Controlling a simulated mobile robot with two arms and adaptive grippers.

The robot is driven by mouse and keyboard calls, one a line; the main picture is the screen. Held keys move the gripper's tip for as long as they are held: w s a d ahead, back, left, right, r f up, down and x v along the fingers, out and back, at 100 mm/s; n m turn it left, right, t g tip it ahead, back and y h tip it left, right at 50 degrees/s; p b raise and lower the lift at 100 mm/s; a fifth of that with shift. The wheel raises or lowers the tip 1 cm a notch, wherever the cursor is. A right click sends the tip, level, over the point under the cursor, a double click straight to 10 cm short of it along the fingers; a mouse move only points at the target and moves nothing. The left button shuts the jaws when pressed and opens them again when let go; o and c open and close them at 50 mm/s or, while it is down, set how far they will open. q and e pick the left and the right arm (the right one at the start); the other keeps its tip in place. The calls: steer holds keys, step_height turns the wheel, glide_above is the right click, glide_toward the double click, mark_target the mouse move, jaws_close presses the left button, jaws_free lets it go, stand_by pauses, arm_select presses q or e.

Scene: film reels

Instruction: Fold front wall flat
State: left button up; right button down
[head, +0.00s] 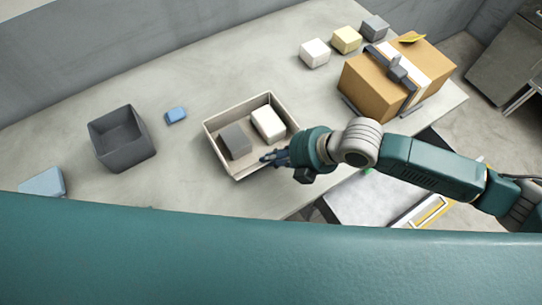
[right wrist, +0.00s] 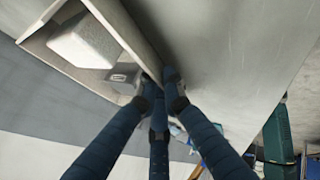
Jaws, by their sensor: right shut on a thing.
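A shallow beige open box (head: 211,137) stands on the table, with a grey block (head: 235,141) and a white block (head: 268,124) inside. Its near wall (head: 247,174) looks upright. My right gripper (head: 270,158) is at this wall, shut on its upper edge. In the right wrist view, the fingers (right wrist: 160,90) close around the wall (right wrist: 128,32), with the blocks just beyond it. The fingers hide the pinched part of the wall. My left gripper is not in view.
A dark grey bin (head: 122,140) and a blue block (head: 176,115) stand left of the box. A strapped cardboard box (head: 372,84) and several small blocks are at the back right. The table in front of the box is bare up to its edge.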

steer(key=c, duration=1.9)
jaws_free()
steer(key=shift+o, duration=0.2)
steer(key=v, duration=1.2)
